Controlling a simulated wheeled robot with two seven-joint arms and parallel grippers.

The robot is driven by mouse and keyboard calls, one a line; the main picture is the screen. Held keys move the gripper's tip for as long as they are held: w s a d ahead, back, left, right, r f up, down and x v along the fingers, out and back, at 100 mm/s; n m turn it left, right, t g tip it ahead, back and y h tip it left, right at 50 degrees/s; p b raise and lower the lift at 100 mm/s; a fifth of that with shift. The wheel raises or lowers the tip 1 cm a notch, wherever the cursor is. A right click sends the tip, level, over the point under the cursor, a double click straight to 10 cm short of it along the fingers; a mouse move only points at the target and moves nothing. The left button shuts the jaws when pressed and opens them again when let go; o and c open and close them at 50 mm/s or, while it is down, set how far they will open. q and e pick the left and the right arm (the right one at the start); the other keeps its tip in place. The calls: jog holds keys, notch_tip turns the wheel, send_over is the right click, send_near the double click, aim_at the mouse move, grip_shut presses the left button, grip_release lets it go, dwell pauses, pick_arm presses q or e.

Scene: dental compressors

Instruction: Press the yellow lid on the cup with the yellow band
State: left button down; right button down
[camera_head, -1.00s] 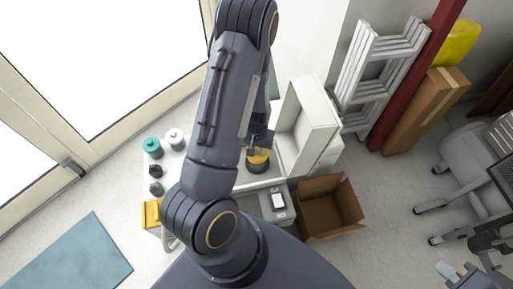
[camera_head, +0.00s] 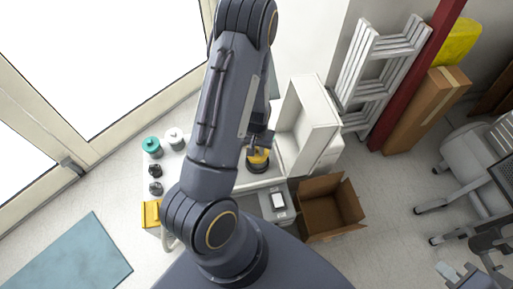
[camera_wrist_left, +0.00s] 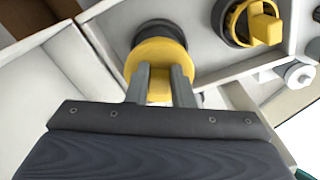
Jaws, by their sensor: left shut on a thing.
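My left gripper (camera_wrist_left: 160,85) is shut on the raised grip of a round yellow lid (camera_wrist_left: 150,57). In the head view the yellow lid (camera_head: 258,156) shows below the left gripper (camera_head: 259,146), over a dark round cup (camera_head: 258,168). The dark cup (camera_wrist_left: 158,28) shows just past the lid's edge in the wrist view. The lid covers most of it, so I cannot tell whether they touch or see a yellow band. At bottom right of the head view, a grey-blue part appears to be my right gripper (camera_head: 460,274); its jaws are unclear.
A black round piece (camera_wrist_left: 228,20) with a yellow ring and block lies nearby. A white bin (camera_head: 309,115) and an open cardboard box (camera_head: 330,207) are to the right.

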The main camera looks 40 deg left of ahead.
pick_arm(q)
jog(key=c, duration=0.7)
grip_release()
jog(key=shift+r, duration=0.15)
jog(key=shift+r+p, duration=2.8)
jog(key=shift+r, duration=0.6)
grip_shut()
